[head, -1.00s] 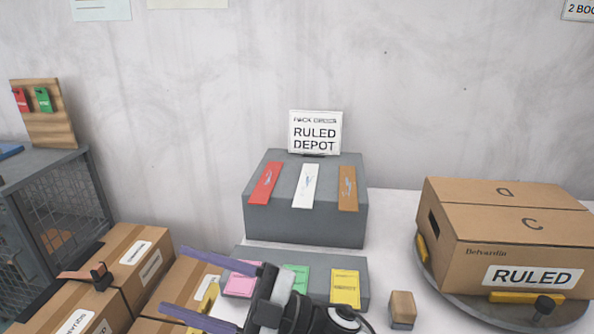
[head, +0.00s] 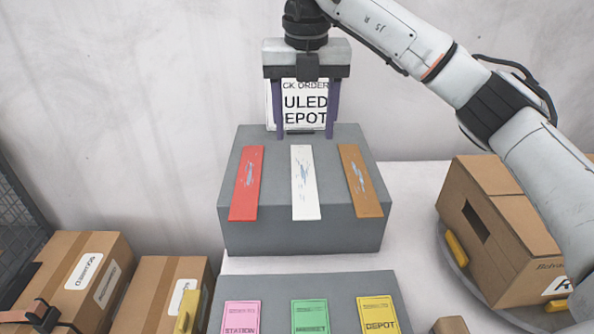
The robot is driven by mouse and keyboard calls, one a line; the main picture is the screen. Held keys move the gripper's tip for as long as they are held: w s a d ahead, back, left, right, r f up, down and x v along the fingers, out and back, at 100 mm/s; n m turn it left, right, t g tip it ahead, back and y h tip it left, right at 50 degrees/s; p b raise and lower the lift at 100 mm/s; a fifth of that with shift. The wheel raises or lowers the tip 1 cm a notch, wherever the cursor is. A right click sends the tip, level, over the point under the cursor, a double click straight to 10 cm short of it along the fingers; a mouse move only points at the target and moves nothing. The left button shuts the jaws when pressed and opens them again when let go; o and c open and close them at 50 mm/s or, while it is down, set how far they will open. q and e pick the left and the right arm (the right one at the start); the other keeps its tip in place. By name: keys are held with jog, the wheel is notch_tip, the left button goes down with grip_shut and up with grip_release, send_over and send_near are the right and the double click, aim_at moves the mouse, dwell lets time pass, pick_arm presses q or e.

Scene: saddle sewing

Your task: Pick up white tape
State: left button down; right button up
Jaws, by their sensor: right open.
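The white tape (head: 305,183) is a flat strip lying on top of the grey block (head: 300,237), with its front end reaching the block's front edge. It lies between a red strip (head: 246,184) and a brown strip (head: 360,181). My right gripper (head: 306,136) points down with its two purple fingers wide apart and nothing between them. In the picture its fingertips are just beyond the far end of the white tape. I cannot tell their exact height above the block. My left gripper is not in view.
A sign (head: 302,106) stands behind my right gripper's fingers. Pink (head: 240,317), green (head: 310,316) and yellow (head: 377,315) cards lie on a lower grey step in front. A cardboard box (head: 490,225) is at the right, partly behind my arm. More boxes (head: 150,285) stand at the left.

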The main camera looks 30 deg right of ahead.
aim_at(304, 176)
notch_tip(304, 176, down, 9)
jog(key=shift+r, duration=0.1)
jog(key=c, duration=1.1)
